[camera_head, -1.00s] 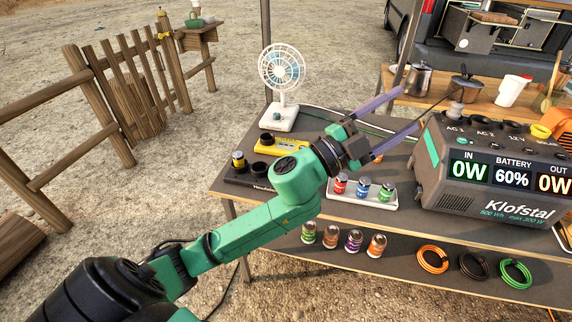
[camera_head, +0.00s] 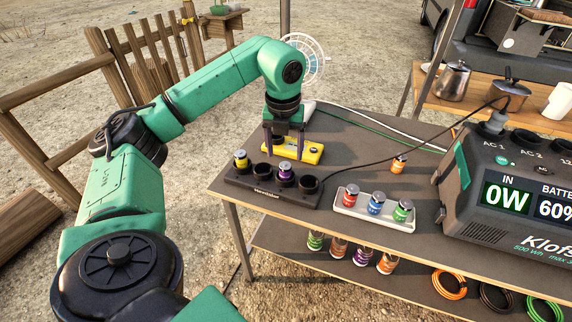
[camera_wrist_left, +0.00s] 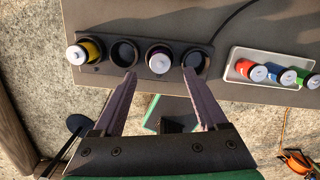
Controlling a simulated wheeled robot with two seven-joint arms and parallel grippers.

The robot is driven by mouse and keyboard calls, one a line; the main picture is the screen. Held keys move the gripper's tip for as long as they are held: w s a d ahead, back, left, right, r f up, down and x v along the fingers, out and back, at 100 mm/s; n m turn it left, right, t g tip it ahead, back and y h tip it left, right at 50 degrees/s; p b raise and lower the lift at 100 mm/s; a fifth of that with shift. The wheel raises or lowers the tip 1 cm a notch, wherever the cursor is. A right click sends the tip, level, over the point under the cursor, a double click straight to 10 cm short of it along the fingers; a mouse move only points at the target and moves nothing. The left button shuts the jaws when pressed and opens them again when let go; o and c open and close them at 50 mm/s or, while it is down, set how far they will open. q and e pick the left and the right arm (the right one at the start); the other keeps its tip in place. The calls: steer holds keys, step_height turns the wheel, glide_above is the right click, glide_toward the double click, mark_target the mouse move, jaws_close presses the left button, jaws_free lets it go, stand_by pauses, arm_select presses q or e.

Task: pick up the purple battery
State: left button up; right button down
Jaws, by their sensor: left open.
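A purple battery (camera_head: 285,172) with a pale top stands upright in a slot of the black charger (camera_head: 262,191). It also shows in the left wrist view (camera_wrist_left: 158,61), in the third slot from the left. My left gripper (camera_head: 285,148) points down over the charger, its fingers open and empty. In the left wrist view the fingertips (camera_wrist_left: 158,74) frame the purple battery, one to each side of it in the picture. I cannot tell how far above it they are. Another purple battery (camera_head: 363,256) stands on the lower shelf. My right gripper is not in view.
A yellow battery (camera_head: 240,160) fills the charger's left slot. A yellow device (camera_head: 302,152) lies behind. A white tray (camera_head: 347,220) holds red, blue and green batteries. An orange battery (camera_head: 398,163) stands alone. The power station (camera_head: 510,190) is at right, with a black cable crossing the table.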

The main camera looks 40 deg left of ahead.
mark_target(285, 164)
arm_select(q)
steer(key=f, duration=0.6)
steer(key=shift+w+a+f, duration=0.1)
steer(key=shift+w+a, duration=0.15)
steer(key=shift+w, duration=0.1)
jaws_close()
